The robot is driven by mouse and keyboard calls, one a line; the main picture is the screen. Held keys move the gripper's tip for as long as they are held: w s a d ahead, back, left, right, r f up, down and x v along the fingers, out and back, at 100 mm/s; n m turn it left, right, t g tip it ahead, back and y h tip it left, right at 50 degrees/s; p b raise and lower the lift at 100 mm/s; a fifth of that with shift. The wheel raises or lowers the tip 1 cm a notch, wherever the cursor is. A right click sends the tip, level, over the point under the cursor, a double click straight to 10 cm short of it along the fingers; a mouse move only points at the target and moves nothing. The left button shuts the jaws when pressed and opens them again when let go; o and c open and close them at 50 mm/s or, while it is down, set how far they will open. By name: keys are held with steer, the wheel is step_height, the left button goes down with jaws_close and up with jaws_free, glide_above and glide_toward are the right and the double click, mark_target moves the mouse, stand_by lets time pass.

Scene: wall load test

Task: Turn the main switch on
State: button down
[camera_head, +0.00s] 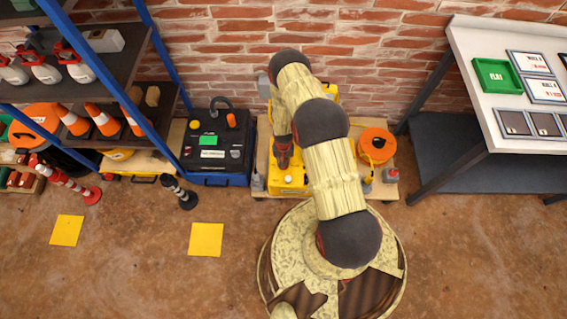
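A black and blue power unit (208,152) stands on the floor by the brick wall. Its top carries an orange knob (231,120), a green label (208,140), a white label (212,154) and a dark hose or cable. No main switch can be told apart for certain. A yellow machine (287,186) sits on a wooden pallet to the right of the unit, partly hidden by my arm. My gripper (284,158) points down over the yellow machine, to the right of the power unit. It is small and dark, and its fingers cannot be made out.
An orange cable reel (376,145) lies at the pallet's right. A sloped white desk (510,60) is right. Yellow floor squares (206,239) mark mostly clear floor.

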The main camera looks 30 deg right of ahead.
stand_by(0.4)
steer(key=c, duration=2)
jaws_free()
steer(key=shift+o, duration=0.8)
steer(key=shift+r, duration=0.1)
step_height(320, 180, up, 12)
